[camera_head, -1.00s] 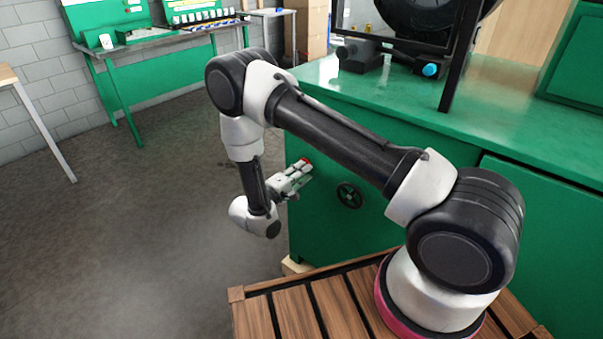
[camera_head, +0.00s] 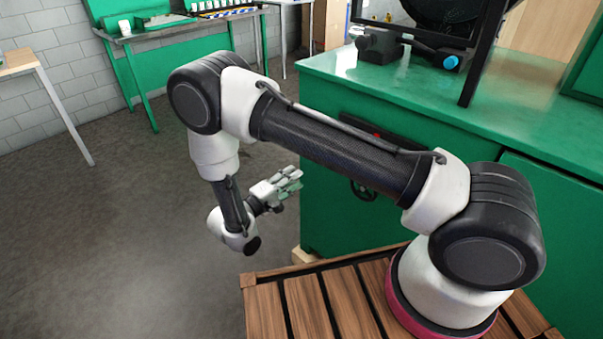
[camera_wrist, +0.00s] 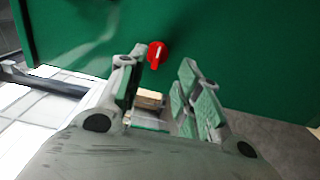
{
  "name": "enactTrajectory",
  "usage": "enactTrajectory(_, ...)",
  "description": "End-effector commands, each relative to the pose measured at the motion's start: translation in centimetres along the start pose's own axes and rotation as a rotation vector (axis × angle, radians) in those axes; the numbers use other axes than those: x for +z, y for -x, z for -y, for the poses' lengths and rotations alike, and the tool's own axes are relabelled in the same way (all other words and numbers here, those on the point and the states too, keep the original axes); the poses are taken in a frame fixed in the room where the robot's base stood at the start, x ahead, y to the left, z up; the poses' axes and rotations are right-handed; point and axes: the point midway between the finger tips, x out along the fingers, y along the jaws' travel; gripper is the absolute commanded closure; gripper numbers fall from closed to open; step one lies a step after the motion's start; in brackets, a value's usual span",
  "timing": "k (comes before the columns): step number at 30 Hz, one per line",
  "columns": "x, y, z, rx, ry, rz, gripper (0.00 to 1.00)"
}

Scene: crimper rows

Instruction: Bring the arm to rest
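My arm stands bent over its wooden slatted base, with its forearm hanging down on the left in the head view. My gripper (camera_head: 288,182) is to the left of the green cabinet, its fingers pointing up and right. The wrist view shows my gripper (camera_wrist: 162,66) with its two fingers spread and a clear gap between them. Nothing is held. A red knob (camera_wrist: 157,54) with a pale mark shows beyond the fingertips against a green surface, apart from them.
The green cabinet (camera_head: 325,215) with a black handwheel (camera_head: 362,190) stands close behind and right of my arm. A black-framed machine with a blue knob (camera_head: 451,62) is on its top. A green workbench (camera_head: 130,50) is at the back left. The grey floor on the left is clear.

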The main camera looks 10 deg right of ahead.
Motion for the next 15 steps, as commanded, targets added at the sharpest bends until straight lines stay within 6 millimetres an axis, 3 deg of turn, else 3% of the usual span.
enactTrajectory(15, 0.02, 0.66, 0.00, 0.000, 0.000, 0.001, 0.66)
